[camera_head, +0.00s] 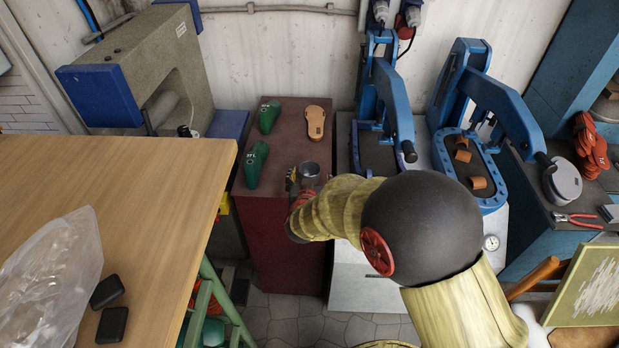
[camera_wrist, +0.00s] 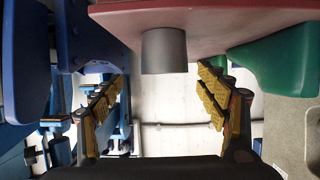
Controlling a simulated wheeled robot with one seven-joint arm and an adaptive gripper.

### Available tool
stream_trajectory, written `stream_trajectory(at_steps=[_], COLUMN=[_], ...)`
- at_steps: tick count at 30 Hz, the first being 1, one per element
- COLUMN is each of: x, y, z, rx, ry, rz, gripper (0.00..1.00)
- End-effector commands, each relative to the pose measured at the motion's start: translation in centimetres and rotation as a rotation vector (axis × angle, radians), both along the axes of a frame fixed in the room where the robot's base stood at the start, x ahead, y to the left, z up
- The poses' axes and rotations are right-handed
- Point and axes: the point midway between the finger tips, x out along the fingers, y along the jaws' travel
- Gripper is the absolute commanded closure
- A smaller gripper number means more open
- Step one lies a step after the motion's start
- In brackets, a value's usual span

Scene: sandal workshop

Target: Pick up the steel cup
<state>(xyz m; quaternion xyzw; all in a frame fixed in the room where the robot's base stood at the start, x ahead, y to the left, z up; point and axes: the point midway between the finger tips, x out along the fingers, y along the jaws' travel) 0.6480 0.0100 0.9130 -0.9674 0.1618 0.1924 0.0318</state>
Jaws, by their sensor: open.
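The steel cup (camera_head: 309,169) is a small grey cylinder standing on the dark red cabinet top (camera_head: 285,140), near its front edge. The wrist view appears upside down, with the cup (camera_wrist: 164,50) seeming to hang from the red surface at top centre. My gripper (camera_head: 305,180) is at the cup, low over the cabinet front. Its two yellow-padded fingers (camera_wrist: 162,85) are spread wide, one on each side of the cup's line. I see no contact. My arm partly hides the gripper in the head view, and how deep the cup sits between the pads is unclear.
A blue press (camera_head: 385,110) stands close on the right. A wooden table (camera_head: 150,190) with a plastic bag (camera_head: 50,265) is at left.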

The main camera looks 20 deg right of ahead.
Motion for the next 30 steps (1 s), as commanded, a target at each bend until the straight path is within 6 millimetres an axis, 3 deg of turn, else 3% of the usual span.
stream_trajectory(at_steps=[13, 21, 30], x=[4.7, 4.9, 4.9], y=[-0.9, -0.9, -0.9], z=[-2.4, -2.2, -2.2], rx=[0.000, 0.000, 0.000], ry=[0.001, 0.000, 0.000], rz=[0.000, 0.001, 0.001], gripper=[0.26, 0.26, 0.43])
